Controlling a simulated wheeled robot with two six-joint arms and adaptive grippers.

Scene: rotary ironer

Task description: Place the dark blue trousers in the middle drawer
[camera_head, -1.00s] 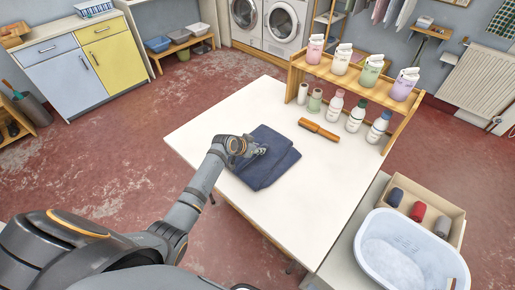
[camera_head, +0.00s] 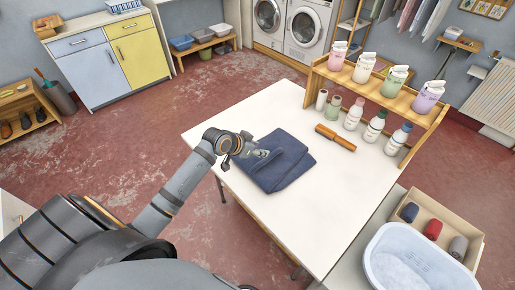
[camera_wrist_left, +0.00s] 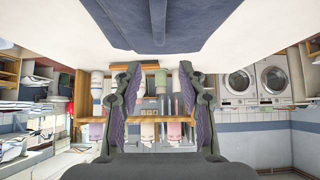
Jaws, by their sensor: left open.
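The dark blue trousers (camera_head: 285,165) lie folded on the white tabletop. My left gripper (camera_head: 262,153) is at their upper left side in the head view, overlapping their edge. In the left wrist view, which looks upside down, the trousers (camera_wrist_left: 160,20) fill the top middle. There the fingers of my left gripper (camera_wrist_left: 159,100) stand apart with no cloth between them. My right gripper is out of view. I cannot make out a middle drawer in these frames.
A wooden shelf (camera_head: 385,84) with several bottles stands at the table's back. A brown-handled tool (camera_head: 335,138) lies behind the trousers. A light blue tub (camera_head: 420,262) and a box of rolled cloths (camera_head: 472,238) stand front right. A blue-and-yellow cabinet (camera_head: 96,68) stands back left.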

